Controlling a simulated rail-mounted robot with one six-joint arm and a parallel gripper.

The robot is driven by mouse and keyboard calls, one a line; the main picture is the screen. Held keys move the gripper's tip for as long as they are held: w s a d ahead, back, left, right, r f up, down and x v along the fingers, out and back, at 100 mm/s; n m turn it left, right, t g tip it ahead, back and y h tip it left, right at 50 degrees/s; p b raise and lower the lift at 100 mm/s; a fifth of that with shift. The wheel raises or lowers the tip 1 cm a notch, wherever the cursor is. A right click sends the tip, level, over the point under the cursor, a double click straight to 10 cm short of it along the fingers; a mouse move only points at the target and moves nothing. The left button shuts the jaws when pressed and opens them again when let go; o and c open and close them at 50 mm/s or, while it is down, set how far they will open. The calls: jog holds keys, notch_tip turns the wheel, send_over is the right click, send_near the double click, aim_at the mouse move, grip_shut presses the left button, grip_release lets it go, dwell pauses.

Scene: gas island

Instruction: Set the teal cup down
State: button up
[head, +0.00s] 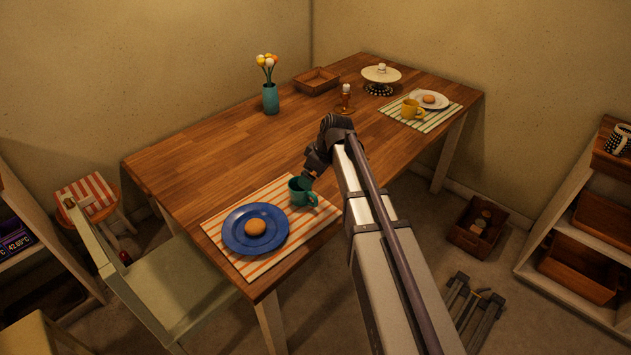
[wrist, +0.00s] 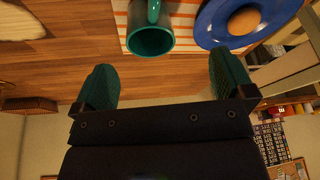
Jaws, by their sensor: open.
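The teal cup (head: 302,193) stands upright on the orange-and-white striped mat (head: 222,232), its handle pointing right. It is just right of the blue plate (head: 240,242), which holds a round brown bun (head: 255,226). My gripper (head: 309,177) is close to the cup's far side in the head view; its fingertips are hard to make out there. In the wrist view my gripper (wrist: 160,62) is open, its two teal fingers wide apart with nothing between them. The cup (wrist: 150,40) lies beyond the fingertips there, apart from them, with its dark opening showing.
A teal vase with flowers (head: 270,98), a wooden tray (head: 317,81), a candle holder (head: 346,98) and a cake stand (head: 381,75) stand farther back. A yellow cup (head: 411,109) and white plate (head: 429,99) sit on another striped mat. The table's left middle is clear.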

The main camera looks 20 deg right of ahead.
jog(key=s+a+m+g+h, duration=0.1)
jog(key=s+m, duration=0.3)
jog(key=s, duration=0.7)
jog(key=s+a+m+g+h+p, duration=0.1)
jog(key=s+m, duration=0.4)
jog(key=s, duration=0.6)
jog(key=shift+s+a+r+g+h, duration=0.2)
jog(key=shift+a+g+h, duration=0.1)
jog(key=shift+a+h, duration=0.4)
